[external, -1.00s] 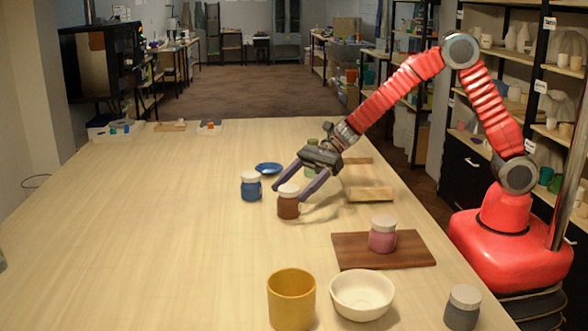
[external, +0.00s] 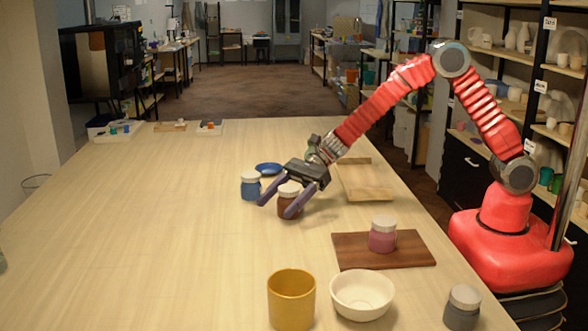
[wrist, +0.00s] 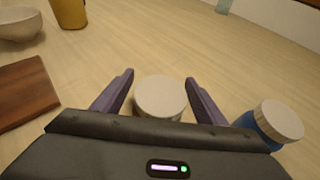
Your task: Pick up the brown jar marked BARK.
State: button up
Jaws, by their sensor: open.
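The brown jar (external: 287,206) with a pale lid stands upright on the table, partly hidden by my gripper's finger in the external view. My gripper (external: 275,208) is open, with its two purple-grey fingers on either side of the jar. In the wrist view, a pale round lid (wrist: 160,96) sits between the open fingertips (wrist: 158,82), with a gap on each side. The jar's body and label are hidden there. I cannot read any mark on the jar.
A blue jar (external: 251,187) stands close to the left of the brown jar. A blue dish (external: 269,168) lies behind, and a wooden tray (external: 373,194) is to the right. A pink jar (external: 382,237) stands on a dark board (external: 352,255). A yellow cup (external: 291,302) and white bowl (external: 362,296) are in front.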

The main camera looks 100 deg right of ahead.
jog(key=shift+c, duration=0.5)
jog(key=c, duration=1.2)
